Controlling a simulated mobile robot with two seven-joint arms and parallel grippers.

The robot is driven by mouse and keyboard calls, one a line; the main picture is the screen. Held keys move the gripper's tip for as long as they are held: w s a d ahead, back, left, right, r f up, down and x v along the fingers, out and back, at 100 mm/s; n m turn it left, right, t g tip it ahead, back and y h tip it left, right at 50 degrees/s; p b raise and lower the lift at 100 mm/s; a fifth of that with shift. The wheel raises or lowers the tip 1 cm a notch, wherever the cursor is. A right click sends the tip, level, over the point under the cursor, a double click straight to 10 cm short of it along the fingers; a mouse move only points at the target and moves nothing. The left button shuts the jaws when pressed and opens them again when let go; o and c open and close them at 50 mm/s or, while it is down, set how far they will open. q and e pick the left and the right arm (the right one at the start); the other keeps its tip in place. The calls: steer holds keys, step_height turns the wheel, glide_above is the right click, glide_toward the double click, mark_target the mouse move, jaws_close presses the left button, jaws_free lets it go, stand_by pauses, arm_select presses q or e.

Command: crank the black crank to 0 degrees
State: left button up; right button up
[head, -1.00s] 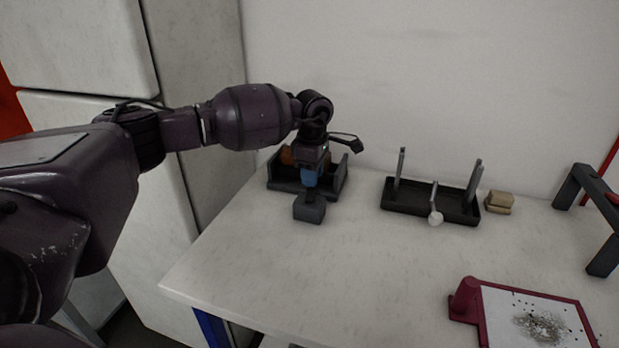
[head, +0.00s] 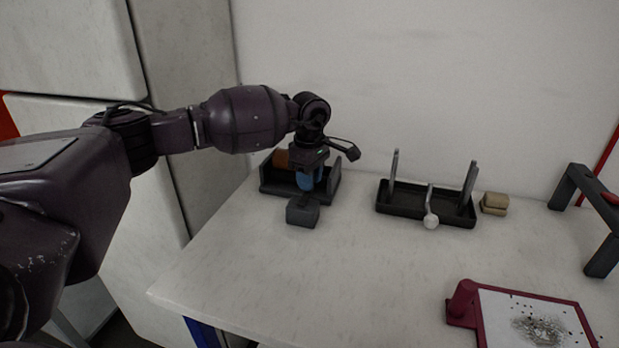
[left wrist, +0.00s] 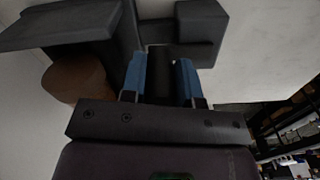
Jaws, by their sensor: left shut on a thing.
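The film-transfer device is a dark frame (head: 332,182) with upright end walls at the back left of the table. An orange-brown roll (head: 281,159) sits in it; the roll also shows in the left wrist view (left wrist: 78,80). A dark block (head: 303,211) stands at its front. My left gripper (head: 309,181), with blue fingers, points down at the front of the frame. In the left wrist view, my left gripper (left wrist: 161,78) has a finger on each side of the upright black crank handle (left wrist: 160,68) and is shut on it. The rest of the crank is largely hidden.
A black tray (head: 410,207) with metal posts and a white-knobbed lever (head: 430,221) stands to the right. Beside it is a beige block (head: 494,203). A dark red board (head: 462,303) lies at the front right. The table's middle is clear.

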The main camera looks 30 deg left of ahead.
arm_select(q)
steer(key=o, duration=0.9)
steer(key=shift+r, duration=0.15)
step_height(320, 180, up, 11)
steer(key=shift+f+p, duration=0.2)
steer(key=shift+p, duration=0.1)
